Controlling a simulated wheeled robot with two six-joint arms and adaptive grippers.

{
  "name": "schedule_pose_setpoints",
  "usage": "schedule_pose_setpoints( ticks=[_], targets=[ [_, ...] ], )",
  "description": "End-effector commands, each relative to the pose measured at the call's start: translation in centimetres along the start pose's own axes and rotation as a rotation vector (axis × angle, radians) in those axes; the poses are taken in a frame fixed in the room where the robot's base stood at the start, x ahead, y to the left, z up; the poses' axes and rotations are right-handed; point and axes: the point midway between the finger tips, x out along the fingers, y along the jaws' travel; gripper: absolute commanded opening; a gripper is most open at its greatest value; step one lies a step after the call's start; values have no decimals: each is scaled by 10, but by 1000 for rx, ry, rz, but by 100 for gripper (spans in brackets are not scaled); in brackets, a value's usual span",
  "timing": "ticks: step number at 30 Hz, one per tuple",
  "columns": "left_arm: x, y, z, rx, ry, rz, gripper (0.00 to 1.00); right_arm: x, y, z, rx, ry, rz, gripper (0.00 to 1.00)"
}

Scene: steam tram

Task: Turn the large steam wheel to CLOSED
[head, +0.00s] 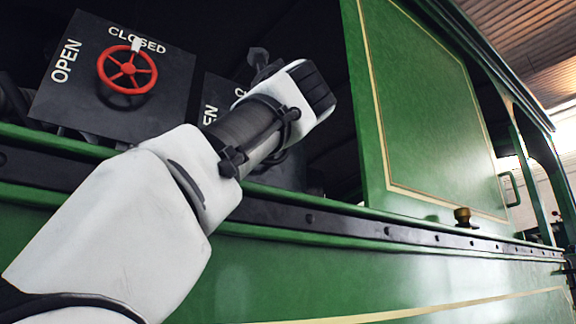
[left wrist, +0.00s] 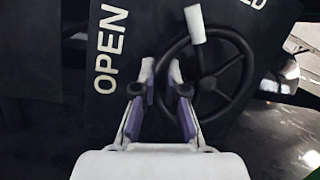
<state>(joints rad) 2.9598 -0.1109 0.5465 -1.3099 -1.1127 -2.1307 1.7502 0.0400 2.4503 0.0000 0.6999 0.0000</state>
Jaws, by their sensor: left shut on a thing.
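In the left wrist view a dark steam wheel (left wrist: 238,90) stands on a black panel marked OPEN, with the end of another word at the top right. A white handle (left wrist: 195,24) sticks out at the wheel's top. My left gripper (left wrist: 163,82) is at the left side of this wheel, its fingers shut on the rim. In the head view this wheel is hidden behind my left arm; part of its lettered panel (head: 212,95) shows. A smaller-looking red wheel (head: 127,70) is on the panel to the left, its white marker near CLOSED. My right gripper is not in view.
The green tram side (head: 420,110) rises on the right and a green ledge (head: 60,150) runs below the panels. A brass knob (head: 462,215) stands on the ledge at the right. The space behind the panels is dark.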

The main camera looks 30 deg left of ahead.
Motion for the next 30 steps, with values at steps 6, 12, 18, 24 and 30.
schedule_pose_setpoints(
  ticks=[6,12,18,24,30],
  targets=[
    [4,-2,15,188,35,-48,0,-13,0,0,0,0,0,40],
    [7,-5,23,358,69,-88,0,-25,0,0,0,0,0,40],
    [8,-8,28,491,97,-119,0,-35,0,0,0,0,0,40],
    [9,-11,30,574,113,-138,0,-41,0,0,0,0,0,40],
    [9,-12,30,611,119,-146,0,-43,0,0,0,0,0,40]
  ],
)
